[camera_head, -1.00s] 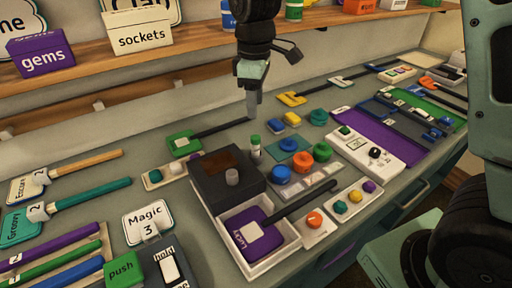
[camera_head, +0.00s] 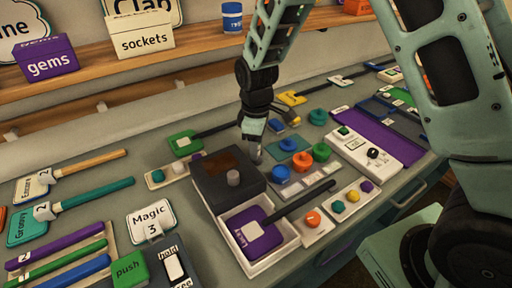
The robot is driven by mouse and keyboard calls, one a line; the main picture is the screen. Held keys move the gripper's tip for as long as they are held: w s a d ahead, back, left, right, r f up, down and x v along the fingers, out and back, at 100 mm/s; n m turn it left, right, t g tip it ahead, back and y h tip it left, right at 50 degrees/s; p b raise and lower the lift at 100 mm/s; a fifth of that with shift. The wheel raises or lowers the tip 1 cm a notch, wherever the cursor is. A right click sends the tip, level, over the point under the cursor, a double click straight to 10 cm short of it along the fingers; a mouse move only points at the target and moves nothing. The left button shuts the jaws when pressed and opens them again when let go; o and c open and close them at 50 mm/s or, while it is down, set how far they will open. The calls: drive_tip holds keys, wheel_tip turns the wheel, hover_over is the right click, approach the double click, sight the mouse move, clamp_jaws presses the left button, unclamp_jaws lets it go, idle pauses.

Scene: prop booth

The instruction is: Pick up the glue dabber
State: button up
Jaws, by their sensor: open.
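My gripper (camera_head: 253,150) is open and points down at the right rear corner of the dark box (camera_head: 228,180). The small pale bottle with a green cap, which looks like the glue dabber, stood upright at this spot in the earlier view. Now my gripper covers that spot and the bottle is hidden. I cannot tell whether it is between the fingers or behind them.
A white tray (camera_head: 288,240) with a purple paddle is in front. A green paddle (camera_head: 184,143) lies behind left. A shelf (camera_head: 120,72) runs along the wall.

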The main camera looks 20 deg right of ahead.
clamp_jaws()
wheel_tip(320, 180, up, 10)
drive_tip(key=shift+b, duration=0.6)
